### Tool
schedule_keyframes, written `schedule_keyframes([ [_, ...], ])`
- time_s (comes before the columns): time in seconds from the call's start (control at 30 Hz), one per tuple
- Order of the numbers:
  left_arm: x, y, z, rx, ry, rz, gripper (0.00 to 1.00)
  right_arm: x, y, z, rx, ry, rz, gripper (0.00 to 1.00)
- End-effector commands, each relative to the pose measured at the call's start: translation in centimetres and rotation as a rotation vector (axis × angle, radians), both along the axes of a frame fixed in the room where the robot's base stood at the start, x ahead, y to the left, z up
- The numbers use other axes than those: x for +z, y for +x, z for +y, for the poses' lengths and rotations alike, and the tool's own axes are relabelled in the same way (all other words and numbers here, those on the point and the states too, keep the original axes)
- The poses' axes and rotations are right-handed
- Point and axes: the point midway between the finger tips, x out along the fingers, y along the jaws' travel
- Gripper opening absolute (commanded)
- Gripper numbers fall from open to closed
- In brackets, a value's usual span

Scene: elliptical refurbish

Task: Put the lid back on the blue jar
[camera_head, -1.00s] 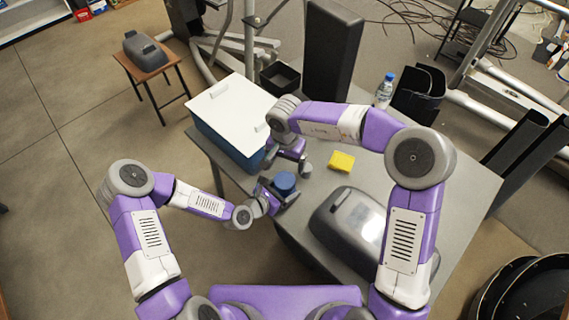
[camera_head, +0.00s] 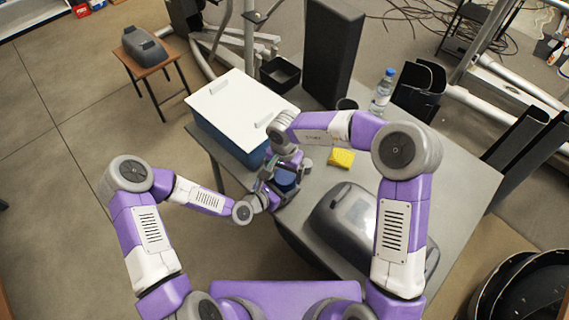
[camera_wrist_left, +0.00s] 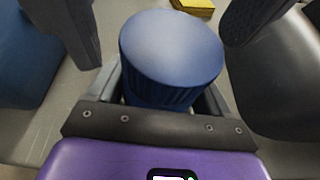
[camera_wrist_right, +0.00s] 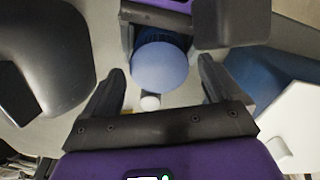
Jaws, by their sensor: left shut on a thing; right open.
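The blue jar (camera_head: 285,179) stands upright in my left gripper (camera_head: 271,196), beside the table's near left edge. The left wrist view shows its smooth round top (camera_wrist_left: 172,45) and darker ribbed side, with the left fingers closed around the lower part. The top looks like the lid sitting level on the jar; how firmly it is seated cannot be told. My right gripper (camera_head: 287,168) is open above the jar. In the right wrist view, its fingers stand apart on either side of the blue top (camera_wrist_right: 160,66), without visible contact.
A blue box with a white lid (camera_head: 240,104) stands left of the grippers. A yellow block (camera_head: 341,157) lies to the right, and a grey domed case (camera_head: 350,222) is close on the near right.

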Motion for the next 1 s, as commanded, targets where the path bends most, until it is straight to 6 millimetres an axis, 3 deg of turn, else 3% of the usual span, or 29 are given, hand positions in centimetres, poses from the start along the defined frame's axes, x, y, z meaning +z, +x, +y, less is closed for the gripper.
schedule_keyframes([
  [0.2, 0.0, 0.0, 0.0, 0.001, 0.000, -0.002, 0.00, -1.7, 0.0, 0.0, -0.001, 0.000, 0.000, 0.92],
  [0.5, 0.0, 0.0, 0.0, 0.001, 0.000, -0.002, 0.00, -1.8, 0.0, 0.0, -0.001, 0.001, 0.000, 0.92],
  [0.87, 0.0, 0.0, 0.0, 0.000, 0.000, -0.001, 0.00, -1.8, 0.0, 0.0, -0.001, 0.001, -0.002, 0.36],
  [1.0, 0.0, 0.0, 0.0, 0.000, 0.000, -0.001, 0.00, -1.8, 0.0, 0.0, -0.020, 0.001, -0.002, 0.34],
])
